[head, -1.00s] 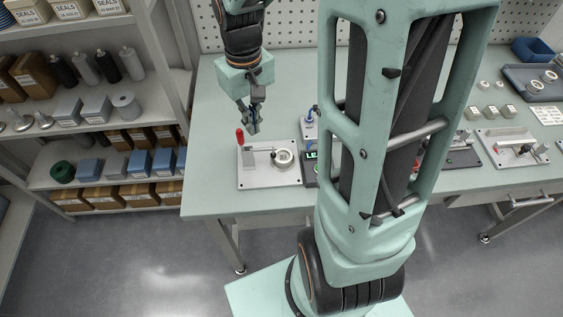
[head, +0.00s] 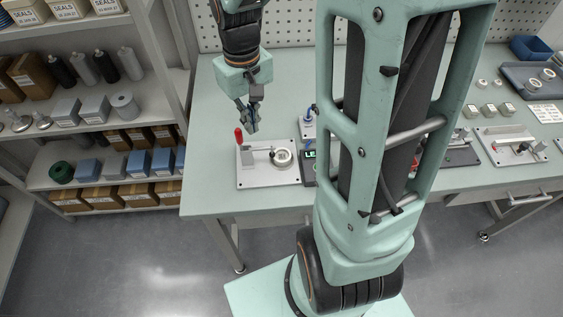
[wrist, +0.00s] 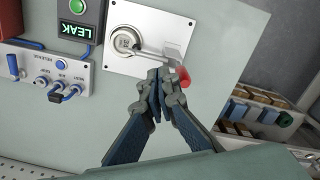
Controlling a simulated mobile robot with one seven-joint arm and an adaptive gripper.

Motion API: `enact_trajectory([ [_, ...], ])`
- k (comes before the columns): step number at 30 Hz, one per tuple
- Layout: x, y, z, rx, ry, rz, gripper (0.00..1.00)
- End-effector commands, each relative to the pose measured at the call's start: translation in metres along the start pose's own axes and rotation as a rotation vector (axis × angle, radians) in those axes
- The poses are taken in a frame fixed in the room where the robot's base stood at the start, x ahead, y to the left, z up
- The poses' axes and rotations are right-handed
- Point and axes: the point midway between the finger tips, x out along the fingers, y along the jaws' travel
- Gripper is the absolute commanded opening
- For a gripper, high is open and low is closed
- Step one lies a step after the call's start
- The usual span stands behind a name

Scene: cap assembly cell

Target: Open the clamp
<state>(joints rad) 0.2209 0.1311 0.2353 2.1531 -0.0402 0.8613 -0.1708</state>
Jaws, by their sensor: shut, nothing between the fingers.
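The clamp (head: 249,154) stands on a light metal base plate (head: 257,179) near the left end of the table. Its red handle (head: 239,134) points up at the plate's left side in the head view, and its arm reaches toward a round white part (head: 283,157). In the wrist view the red handle (wrist: 184,76) is just right of the fingertips and the arm (wrist: 152,51) reaches to the round part (wrist: 126,40). My gripper (head: 252,131) is shut and empty, just above and behind the clamp. Its closed fingertips (wrist: 162,76) partly overlap the plate edge.
A box with a LEAK display (wrist: 83,29) and a panel with blue knobs (wrist: 48,78) stand beside the plate. A shelf of boxes and bottles (head: 95,118) is at the left. My arm hides the table's middle.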

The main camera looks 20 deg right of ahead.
Motion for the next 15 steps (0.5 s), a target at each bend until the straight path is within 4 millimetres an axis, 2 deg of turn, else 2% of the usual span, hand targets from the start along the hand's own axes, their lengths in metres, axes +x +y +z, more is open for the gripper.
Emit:
enact_trajectory([
  [8,0.003,0.000,0.000,0.000,0.000,0.000,0.00],
  [15,0.017,0.000,0.000,0.000,0.000,0.000,0.00],
])
